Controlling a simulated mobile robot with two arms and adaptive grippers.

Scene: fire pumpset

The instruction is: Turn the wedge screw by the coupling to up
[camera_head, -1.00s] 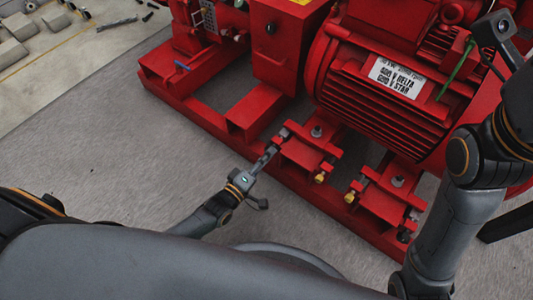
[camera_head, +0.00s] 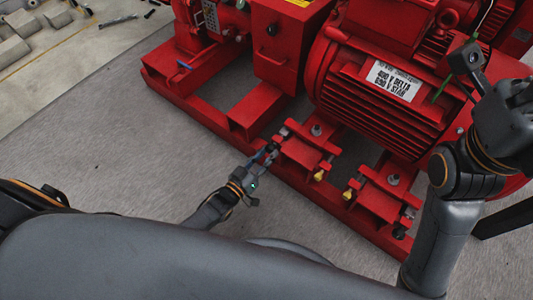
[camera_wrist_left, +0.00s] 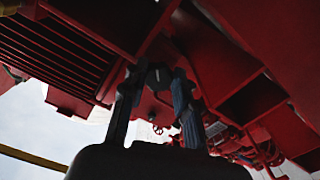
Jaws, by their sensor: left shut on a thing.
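The wedge screw by the coupling has a dark round head (camera_wrist_left: 158,76) with a pale mark on its face, seen in the left wrist view. My left gripper (camera_head: 268,152) reaches the near edge of the red frame from the left; it also shows in the left wrist view (camera_wrist_left: 157,98). Its two fingers are on either side of the screw head and shut on it. In the head view the fingers hide most of the screw. My right gripper does not show; only my right arm and its camera are at the right.
The red motor (camera_head: 385,95) stands on the red base frame (camera_head: 215,125). Red mounting blocks (camera_head: 305,150) with bolts and brass-coloured screws (camera_head: 319,175) lie right of my left gripper. Grey floor (camera_head: 120,165) is clear at the left.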

